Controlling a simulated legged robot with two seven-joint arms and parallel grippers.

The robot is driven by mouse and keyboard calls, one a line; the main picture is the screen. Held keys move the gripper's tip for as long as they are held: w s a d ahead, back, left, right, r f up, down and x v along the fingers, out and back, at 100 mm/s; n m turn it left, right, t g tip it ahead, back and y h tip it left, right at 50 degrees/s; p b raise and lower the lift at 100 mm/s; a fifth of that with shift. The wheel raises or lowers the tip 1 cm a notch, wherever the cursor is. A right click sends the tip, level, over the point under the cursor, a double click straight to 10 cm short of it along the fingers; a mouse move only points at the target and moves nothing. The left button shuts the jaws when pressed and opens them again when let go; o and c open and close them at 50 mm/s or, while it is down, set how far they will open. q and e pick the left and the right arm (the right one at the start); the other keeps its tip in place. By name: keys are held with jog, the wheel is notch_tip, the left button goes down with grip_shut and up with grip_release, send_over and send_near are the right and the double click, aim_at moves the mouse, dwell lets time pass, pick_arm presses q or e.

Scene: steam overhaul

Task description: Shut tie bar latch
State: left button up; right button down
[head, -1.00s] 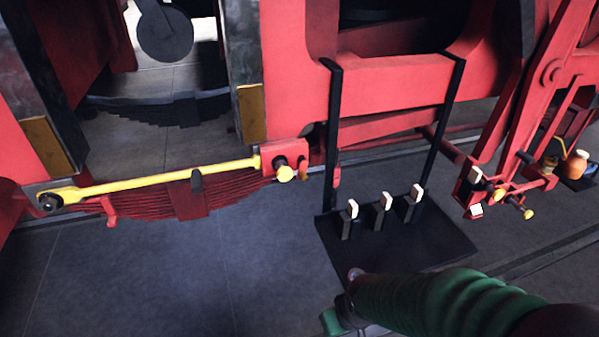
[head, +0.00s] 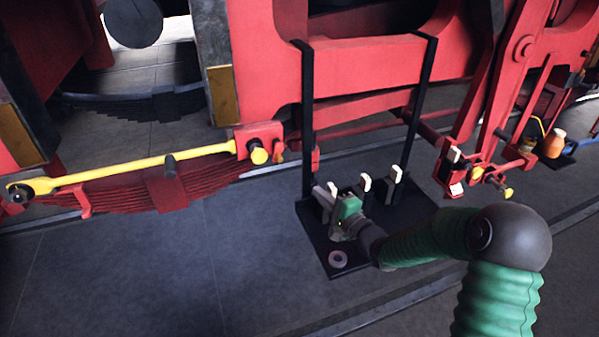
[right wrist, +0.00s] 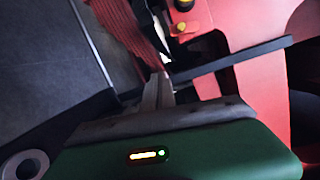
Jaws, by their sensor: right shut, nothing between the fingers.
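The yellow tie bar (head: 130,170) runs from a dark pivot at the left to a red latch block (head: 258,136) on the right, in front of a red leaf spring. A dark stub stands up mid-bar. A yellow knob (head: 259,155) sits at the latch block; a yellow knob also shows in the right wrist view (right wrist: 183,5). I cannot tell how the latch engages the bar. My right gripper (head: 321,192) is shut and empty over the black tray, right of and below the latch block. Its fingers show in the right wrist view (right wrist: 158,88). My left gripper is out of view.
The black tray (head: 410,215) hangs from two black uprights and carries cream-tipped pegs (head: 395,175) close to my right gripper. A small ring (head: 338,258) lies on it. Red rods (head: 470,165) stand at the right. The floor at front left is clear.

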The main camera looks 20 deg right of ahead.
aim_at(279, 155)
pick_arm(q)
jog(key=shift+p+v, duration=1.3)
jog(key=shift+p, duration=0.15)
pick_arm(e)
jog(key=w+a+r+m+t, duration=0.1)
jog(key=w+a+r, duration=0.3)
jog(key=w, duration=0.5)
jog(key=shift+w+a+r+m+t+y, duration=0.3)
jog(key=shift+a+m+t+y, duration=0.1)
jog(key=shift+m, duration=0.1)
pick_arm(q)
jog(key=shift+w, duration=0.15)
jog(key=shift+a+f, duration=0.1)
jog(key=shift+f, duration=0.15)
pick_arm(e)
jog(key=shift+a+f+m, duration=0.15)
jog(key=shift+a+m, duration=0.3)
jog(key=shift+m, duration=0.45)
pick_arm(q)
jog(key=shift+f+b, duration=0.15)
jog(key=shift+b, duration=0.25)
pick_arm(e)
jog(key=shift+s+m+t+h, duration=0.1)
jog(key=shift+m+t+h, duration=0.2)
jog(key=shift+m, duration=0.2)
